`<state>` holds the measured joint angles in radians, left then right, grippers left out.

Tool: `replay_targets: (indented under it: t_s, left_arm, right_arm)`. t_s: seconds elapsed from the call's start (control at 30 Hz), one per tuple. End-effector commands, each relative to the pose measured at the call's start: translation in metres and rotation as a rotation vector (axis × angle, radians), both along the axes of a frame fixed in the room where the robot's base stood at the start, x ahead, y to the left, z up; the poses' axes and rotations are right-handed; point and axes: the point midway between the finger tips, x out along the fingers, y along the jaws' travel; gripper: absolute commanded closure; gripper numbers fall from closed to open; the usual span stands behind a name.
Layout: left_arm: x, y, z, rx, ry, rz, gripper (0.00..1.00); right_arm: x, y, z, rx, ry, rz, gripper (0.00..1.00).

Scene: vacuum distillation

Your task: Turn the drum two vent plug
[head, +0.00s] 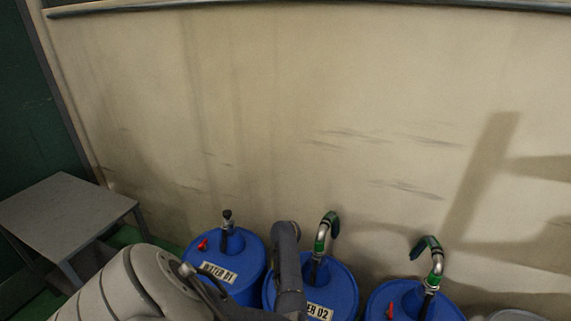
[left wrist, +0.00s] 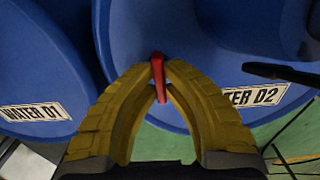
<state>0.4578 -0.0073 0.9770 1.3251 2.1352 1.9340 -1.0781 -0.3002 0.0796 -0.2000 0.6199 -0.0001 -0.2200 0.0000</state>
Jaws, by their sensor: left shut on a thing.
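The drum two vent plug (left wrist: 157,66) is a small red handle. In the left wrist view it stands between the yellow fingertips of my left gripper (left wrist: 159,64), which is shut on it. Drum two (head: 346,290) is a blue drum labelled D2 in the middle of the row in the head view, and its label (left wrist: 255,96) is partly covered by my finger in the left wrist view. In the head view my left arm reaches over the drum and hides the plug and the fingertips. My right gripper is not in view.
Blue drum one (head: 250,278) stands to the left with its own red plug (head: 203,244). A third blue drum (head: 440,306) stands to the right. Curved pipes with green handles rise from drums two and three. A grey table (head: 68,208) is at left; a wall (head: 300,110) stands behind.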

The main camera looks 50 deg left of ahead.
Motion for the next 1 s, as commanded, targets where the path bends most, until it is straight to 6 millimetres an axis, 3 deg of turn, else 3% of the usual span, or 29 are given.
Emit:
replay_targets:
  t_s: [0.37, 1.0]
  left_arm:
    - [0.0006, -0.0008, -0.0001, -0.002, -0.001, 0.091, 1.00]
    - [0.0005, -0.0006, -0.0001, -0.002, 0.000, 0.668, 1.00]
  right_arm:
    - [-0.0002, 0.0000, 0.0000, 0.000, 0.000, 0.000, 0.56]
    - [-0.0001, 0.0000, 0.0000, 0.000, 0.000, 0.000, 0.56]
